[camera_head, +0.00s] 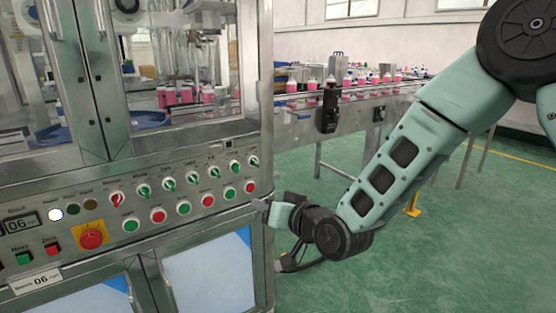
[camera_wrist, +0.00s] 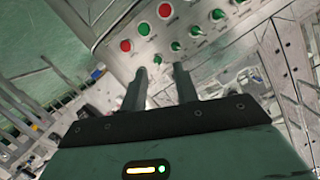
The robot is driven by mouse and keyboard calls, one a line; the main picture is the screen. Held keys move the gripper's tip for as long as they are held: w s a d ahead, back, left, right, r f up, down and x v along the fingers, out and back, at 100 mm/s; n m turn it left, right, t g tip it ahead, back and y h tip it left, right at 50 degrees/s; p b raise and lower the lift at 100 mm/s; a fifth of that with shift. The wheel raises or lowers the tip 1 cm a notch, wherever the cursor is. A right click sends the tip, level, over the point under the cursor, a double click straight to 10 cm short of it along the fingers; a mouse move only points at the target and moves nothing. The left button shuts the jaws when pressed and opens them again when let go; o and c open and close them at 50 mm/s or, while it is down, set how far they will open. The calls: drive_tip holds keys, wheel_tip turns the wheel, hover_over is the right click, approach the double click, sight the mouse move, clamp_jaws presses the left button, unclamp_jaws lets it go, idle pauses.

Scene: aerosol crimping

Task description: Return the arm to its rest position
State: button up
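My arm (camera_head: 405,165) reaches in from the upper right and bends down to the wrist. My gripper (camera_head: 263,207) is beside the right edge of the machine's control panel (camera_head: 185,212), near the right end of the lower button row. In the wrist view my gripper (camera_wrist: 160,69) shows two dark fingers standing apart with nothing between them. The panel's red and green buttons and green switches lie beyond the fingertips. I cannot tell in either view whether a fingertip touches the panel.
A red emergency stop (camera_head: 92,239) on a yellow plate sits at the panel's left. Green floor (camera_head: 420,270) lies open at the lower right.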

drive_tip(key=s+d+n+g+h, duration=0.2)
drive_tip(key=s+d+g+h, duration=0.3)
drive_tip(key=s, duration=0.6)
drive_tip(key=s+d+n+g+h, duration=0.1)
drive_tip(key=s+d+g, duration=0.2)
drive_tip(key=s+d, duration=0.5)
drive_tip(key=s+d+n+g+h, duration=0.2)
drive_tip(key=s+d+g+h, duration=0.15)
drive_tip(key=s, duration=0.95)
wheel_tip(320, 180, up, 15)
drive_tip(key=p, duration=1.4)
drive_tip(key=shift+s+d, duration=0.1)
